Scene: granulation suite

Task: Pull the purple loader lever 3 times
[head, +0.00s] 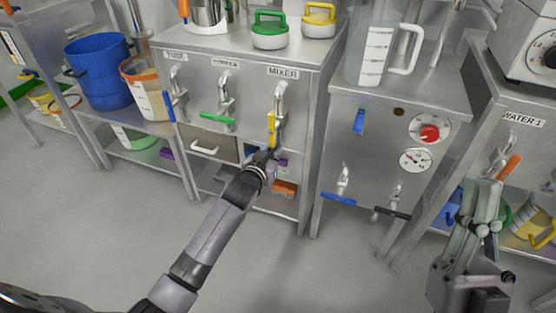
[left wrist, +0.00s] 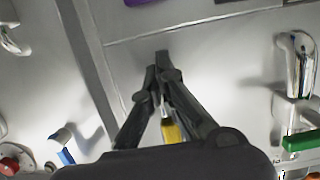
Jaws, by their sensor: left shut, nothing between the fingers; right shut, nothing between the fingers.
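No lever that I can clearly make out as the purple loader lever shows. A small purple piece (head: 283,162) sits low on the mixer cabinet front, just right of my left gripper. A purple thing also shows at the top edge of the left wrist view (left wrist: 145,2); I cannot tell what it is. My left gripper (head: 270,155) is shut and empty, just below the yellow-handled mixer lever (head: 271,130). In the left wrist view my left gripper (left wrist: 162,60) has its fingertips together, with the yellow handle (left wrist: 172,132) visible between the finger links. My right gripper (head: 490,190) is shut and empty at the right.
The mixer cabinet also has a blue lever (head: 169,106) and a green lever (head: 217,118). The middle cabinet has a blue lever (head: 338,198), a black lever (head: 392,212) and a red knob (head: 429,132). An orange handle (head: 510,168) is close to my right gripper. The floor is clear.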

